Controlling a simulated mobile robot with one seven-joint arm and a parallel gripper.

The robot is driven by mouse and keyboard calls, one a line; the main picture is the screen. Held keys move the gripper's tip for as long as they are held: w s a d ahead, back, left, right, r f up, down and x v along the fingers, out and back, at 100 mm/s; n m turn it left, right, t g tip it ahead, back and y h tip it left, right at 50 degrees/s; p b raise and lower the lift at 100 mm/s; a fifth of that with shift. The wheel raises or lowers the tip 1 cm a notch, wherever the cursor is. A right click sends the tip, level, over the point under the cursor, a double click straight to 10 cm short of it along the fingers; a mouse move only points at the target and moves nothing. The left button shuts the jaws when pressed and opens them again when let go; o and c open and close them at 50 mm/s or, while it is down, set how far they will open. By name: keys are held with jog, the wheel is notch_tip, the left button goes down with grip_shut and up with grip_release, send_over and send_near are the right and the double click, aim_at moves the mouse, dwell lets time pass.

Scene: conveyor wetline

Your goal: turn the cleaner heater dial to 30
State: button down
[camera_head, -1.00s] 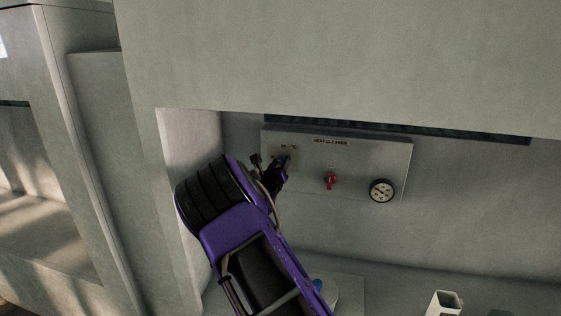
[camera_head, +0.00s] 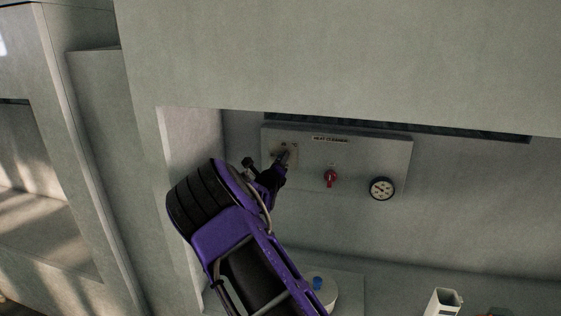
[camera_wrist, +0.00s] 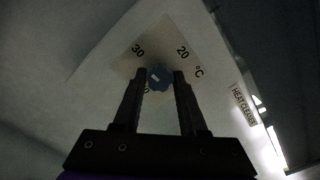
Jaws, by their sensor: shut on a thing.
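The heater dial (camera_wrist: 160,76) is a small blue-grey knob with a pale mark on a light scale plate (camera_wrist: 168,42). In the wrist view 30 is printed to its upper left, 20 to its upper right, and another number is partly hidden below. My gripper (camera_wrist: 160,82) is shut on the dial, one finger at each side. The pale mark sits on the dial's left part; its exact reading cannot be told. In the head view my gripper (camera_head: 284,160) reaches the left part of the "HEAT CLEANER" panel (camera_head: 360,150) and hides much of the dial.
A red knob (camera_head: 330,178) and a round gauge (camera_head: 382,189) sit to the right on the panel. The recess wall (camera_head: 190,150) is close on the left. A pale container with a blue top (camera_head: 318,284) and a white square tube (camera_head: 443,302) stand below.

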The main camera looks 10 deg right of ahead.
jog(key=shift+c, duration=2.2)
grip_release()
jog(key=v, duration=1.7)
jog(key=shift+s, duration=0.25)
jog(key=shift+a, duration=0.1)
